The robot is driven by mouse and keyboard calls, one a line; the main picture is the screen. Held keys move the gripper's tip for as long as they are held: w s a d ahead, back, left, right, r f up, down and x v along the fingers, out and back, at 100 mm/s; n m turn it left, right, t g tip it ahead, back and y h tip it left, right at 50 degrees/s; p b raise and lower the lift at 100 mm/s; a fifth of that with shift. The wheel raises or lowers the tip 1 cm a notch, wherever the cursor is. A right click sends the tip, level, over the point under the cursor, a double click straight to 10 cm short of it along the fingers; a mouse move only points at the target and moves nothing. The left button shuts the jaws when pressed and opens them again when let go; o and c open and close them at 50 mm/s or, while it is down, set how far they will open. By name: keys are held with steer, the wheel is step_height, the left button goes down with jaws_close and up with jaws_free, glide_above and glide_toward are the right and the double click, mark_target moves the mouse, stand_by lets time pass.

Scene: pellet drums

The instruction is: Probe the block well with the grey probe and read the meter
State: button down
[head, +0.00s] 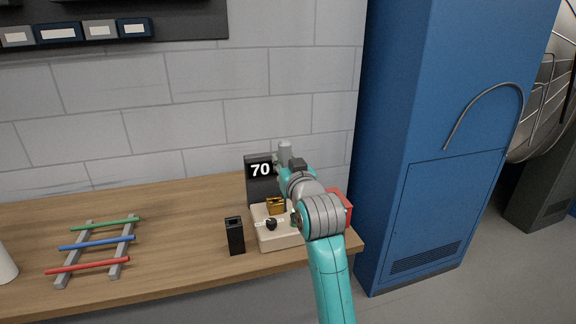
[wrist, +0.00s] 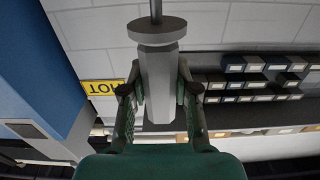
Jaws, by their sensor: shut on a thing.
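My gripper (head: 286,163) is above the back right of the bench unit. It is shut on the grey probe (head: 286,149). In the wrist view my gripper's fingers (wrist: 160,92) close on the probe's grey body (wrist: 158,75); a round collar and thin dark rod extend from it to the picture's top edge. The rod's tip is out of view. The black meter (head: 262,188) shows 70. A brass-coloured block (head: 276,205) sits on the beige unit (head: 282,239), in front of the meter. My arm hides part of the unit, and I cannot see into a well.
A black open-topped holder (head: 235,237) stands left of the unit. A rack with green, blue and red rods (head: 97,241) lies farther left. A red box (head: 341,207) is partly behind my arm. A blue cabinet (head: 435,150) stands right of the bench. A yellow HOT sign (wrist: 103,92) shows.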

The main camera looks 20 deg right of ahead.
steer(key=w+f, duration=0.2)
steer(key=w, duration=0.9)
steer(key=shift+w+f, duration=0.25)
steer(key=shift+f, duration=0.15)
stand_by(1.2)
steer(key=shift+f, duration=2.1)
steer(key=shift+r, duration=0.1)
